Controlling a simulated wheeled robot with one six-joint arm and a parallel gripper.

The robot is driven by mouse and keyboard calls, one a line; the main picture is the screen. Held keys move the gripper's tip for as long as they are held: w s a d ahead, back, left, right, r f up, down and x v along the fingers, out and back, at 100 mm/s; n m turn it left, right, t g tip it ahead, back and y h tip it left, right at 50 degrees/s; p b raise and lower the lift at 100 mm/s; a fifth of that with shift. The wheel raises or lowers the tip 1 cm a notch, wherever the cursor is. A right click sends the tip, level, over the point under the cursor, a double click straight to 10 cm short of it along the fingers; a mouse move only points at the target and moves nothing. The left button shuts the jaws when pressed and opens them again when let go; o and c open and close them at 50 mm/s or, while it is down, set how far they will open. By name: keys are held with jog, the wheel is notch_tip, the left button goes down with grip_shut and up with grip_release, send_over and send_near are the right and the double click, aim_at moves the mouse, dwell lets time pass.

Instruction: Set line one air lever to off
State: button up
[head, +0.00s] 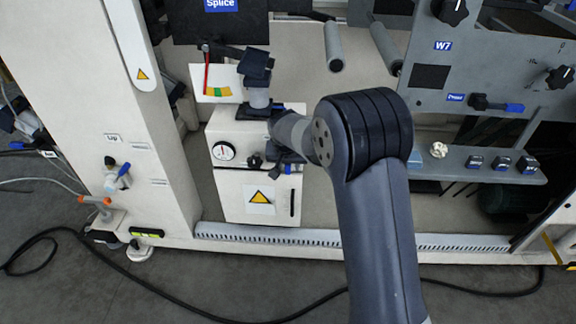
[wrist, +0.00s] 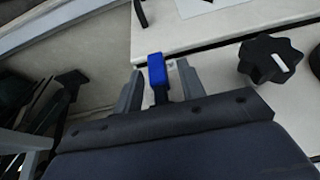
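A lever with a blue grip and dark stem (wrist: 156,70) shows in the wrist view, on the edge of a cream cabinet. My gripper (wrist: 160,88) is open, with one grey finger on each side of the lever and a visible gap on both sides. In the head view my gripper (head: 288,156) is at the right side of the cream cabinet (head: 228,184), largely hidden by my own arm. A bit of blue (head: 290,168) shows just below it there. No label naming line one is readable.
A black lobed knob (wrist: 270,60) is right of the lever; it also shows in the head view (head: 255,160). A round gauge (head: 223,151) is on the cabinet. Another blue-handled lever (head: 513,107) is on the W7 panel. A black cable (head: 150,285) lies on the floor.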

jog(key=shift+c, duration=0.4)
grip_shut()
